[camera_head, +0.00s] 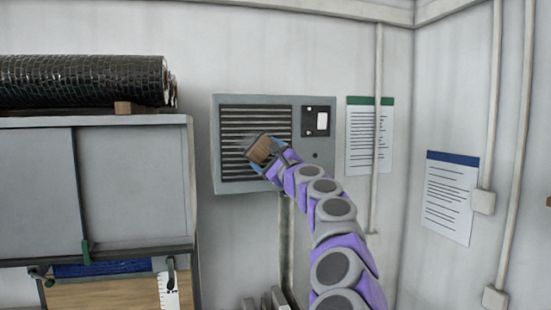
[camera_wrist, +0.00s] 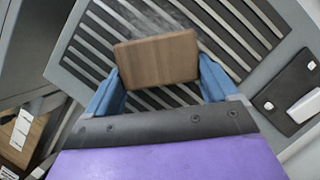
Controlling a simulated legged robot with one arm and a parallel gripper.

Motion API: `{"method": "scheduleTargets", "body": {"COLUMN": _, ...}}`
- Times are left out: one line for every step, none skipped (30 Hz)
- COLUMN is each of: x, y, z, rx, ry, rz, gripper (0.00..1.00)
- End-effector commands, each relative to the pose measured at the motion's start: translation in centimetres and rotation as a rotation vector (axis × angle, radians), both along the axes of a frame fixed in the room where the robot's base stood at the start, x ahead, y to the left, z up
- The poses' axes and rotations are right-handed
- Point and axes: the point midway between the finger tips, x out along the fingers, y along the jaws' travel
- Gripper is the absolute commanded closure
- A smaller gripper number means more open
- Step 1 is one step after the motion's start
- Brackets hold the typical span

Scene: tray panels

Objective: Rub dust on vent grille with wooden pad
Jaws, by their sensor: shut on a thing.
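The vent grille (camera_head: 240,112) is a set of dark horizontal slats in a grey wall panel, and it fills much of the wrist view (camera_wrist: 235,35). A greyish smear of dust (camera_wrist: 150,15) shows on the slats just beyond the pad. My gripper (camera_head: 262,152) has blue fingers and is shut on the wooden pad (camera_head: 259,149), a brown block. In the wrist view the pad (camera_wrist: 157,60) sits between the two fingers, in front of the slats. I cannot tell whether the pad touches the grille.
A small control plate (camera_head: 318,122) is right of the grille on the same panel. Paper notices (camera_head: 362,140) hang further right, with a vertical pipe (camera_head: 377,60) over one.

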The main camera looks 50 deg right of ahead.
Motion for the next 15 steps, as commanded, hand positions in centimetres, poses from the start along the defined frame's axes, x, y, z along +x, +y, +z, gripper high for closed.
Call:
{"method": "scheduleTargets", "body": {"x": 0.2, "y": 0.3, "z": -0.1, "rx": 0.0, "ry": 0.001, "rz": 0.002, "gripper": 0.37}}
{"method": "scheduleTargets", "body": {"x": 0.3, "y": 0.3, "z": -0.1, "rx": 0.0, "ry": 0.002, "rz": 0.001, "gripper": 0.38}}
{"method": "scheduleTargets", "body": {"x": 0.3, "y": 0.3, "z": -0.1, "rx": 0.0, "ry": 0.001, "rz": 0.0, "gripper": 0.38}}
{"method": "scheduleTargets", "body": {"x": 0.3, "y": 0.3, "z": -0.1, "rx": 0.0, "ry": 0.001, "rz": 0.0, "gripper": 0.38}}
{"method": "scheduleTargets", "body": {"x": 0.4, "y": 0.4, "z": -0.1, "rx": 0.0, "ry": 0.001, "rz": 0.0, "gripper": 0.38}}
{"method": "scheduleTargets", "body": {"x": 0.4, "y": 0.5, "z": -0.1, "rx": 0.001, "ry": 0.001, "rz": 0.0, "gripper": 0.38}}
{"method": "scheduleTargets", "body": {"x": 0.5, "y": 0.6, "z": -0.1, "rx": 0.001, "ry": 0.0, "rz": 0.0, "gripper": 0.38}}
{"method": "scheduleTargets", "body": {"x": 0.6, "y": 0.7, "z": -0.1, "rx": 0.001, "ry": 0.0, "rz": 0.0, "gripper": 0.38}}
{"method": "scheduleTargets", "body": {"x": 0.7, "y": 0.9, "z": -0.1, "rx": 0.003, "ry": 0.001, "rz": -0.001, "gripper": 0.38}}
{"method": "scheduleTargets", "body": {"x": 0.8, "y": 1.1, "z": -0.1, "rx": 0.003, "ry": 0.001, "rz": -0.001, "gripper": 0.38}}
{"method": "scheduleTargets", "body": {"x": 0.9, "y": 1.3, "z": -0.2, "rx": 0.002, "ry": 0.001, "rz": 0.0, "gripper": 0.38}}
{"method": "scheduleTargets", "body": {"x": 1.1, "y": 1.7, "z": -0.2, "rx": 0.002, "ry": 0.002, "rz": 0.002, "gripper": 0.37}}
{"method": "scheduleTargets", "body": {"x": 1.3, "y": 2.0, "z": -0.3, "rx": 0.002, "ry": 0.003, "rz": 0.003, "gripper": 0.37}}
{"method": "scheduleTargets", "body": {"x": 1.4, "y": 2.2, "z": -0.3, "rx": 0.002, "ry": 0.003, "rz": 0.004, "gripper": 0.38}}
{"method": "scheduleTargets", "body": {"x": 1.6, "y": 2.5, "z": -0.3, "rx": 0.002, "ry": 0.004, "rz": 0.004, "gripper": 0.38}}
